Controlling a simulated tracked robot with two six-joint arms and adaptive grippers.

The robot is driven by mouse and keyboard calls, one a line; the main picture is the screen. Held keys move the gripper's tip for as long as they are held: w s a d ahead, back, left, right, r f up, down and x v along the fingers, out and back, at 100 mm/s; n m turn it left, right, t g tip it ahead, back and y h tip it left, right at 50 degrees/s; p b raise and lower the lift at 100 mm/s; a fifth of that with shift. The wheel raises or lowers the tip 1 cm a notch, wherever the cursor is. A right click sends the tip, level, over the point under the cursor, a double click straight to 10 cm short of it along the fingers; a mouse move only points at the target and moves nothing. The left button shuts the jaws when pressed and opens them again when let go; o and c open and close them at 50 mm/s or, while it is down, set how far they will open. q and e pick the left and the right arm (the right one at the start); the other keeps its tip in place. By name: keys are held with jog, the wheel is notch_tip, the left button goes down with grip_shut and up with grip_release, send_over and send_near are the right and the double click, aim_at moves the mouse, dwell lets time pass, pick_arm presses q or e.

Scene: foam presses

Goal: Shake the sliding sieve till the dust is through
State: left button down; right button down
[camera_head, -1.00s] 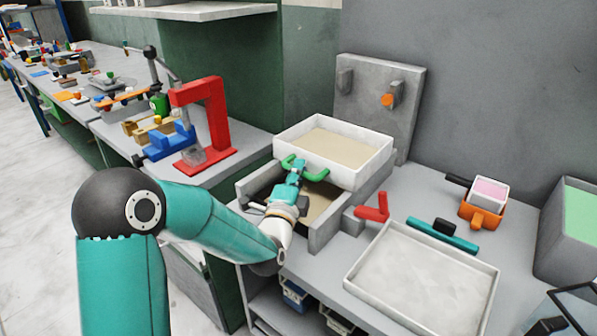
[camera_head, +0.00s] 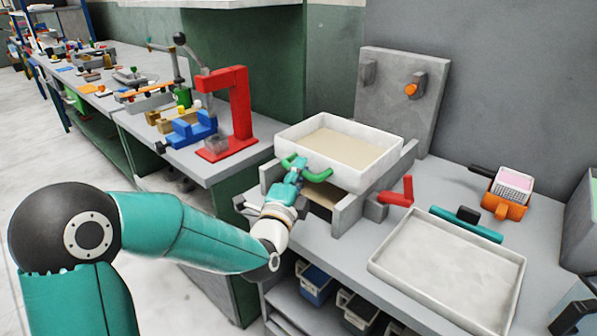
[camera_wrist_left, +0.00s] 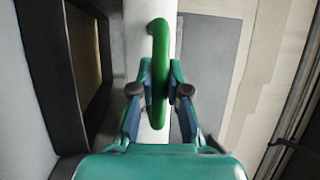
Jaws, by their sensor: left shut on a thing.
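The sliding sieve is a white, shallow box (camera_head: 380,171) with a layer of beige material (camera_head: 342,146) in it. It sits on a grey frame (camera_head: 350,215) with raised side walls. Its green handle (camera_head: 318,176) is on the front side. My left gripper (camera_head: 297,168) is shut on this handle. In the left wrist view its two fingers (camera_wrist_left: 160,88) close on either side of the green handle (camera_wrist_left: 158,35). Part of the frame's opening shows below the sieve; the rest is hidden. My right gripper is not in view.
A red lever (camera_head: 397,193) stands right of the frame. A white tray (camera_head: 448,280) lies in front right. A teal bar (camera_head: 468,226) and an orange holder (camera_head: 503,206) lie behind it. A grey panel with an orange knob (camera_head: 411,90) stands behind. A red press (camera_head: 240,108) stands left.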

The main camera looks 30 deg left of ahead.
pick_arm(q)
jog(key=shift+d+f, duration=0.1)
jog(key=shift+f, duration=0.15)
jog(key=c, duration=1.1)
grip_release()
jog(key=shift+w, duration=0.1)
jog(key=shift+c, duration=0.2)
jog(key=shift+r, duration=0.1)
jog(key=v, duration=0.7)
jog(key=shift+s, duration=0.25)
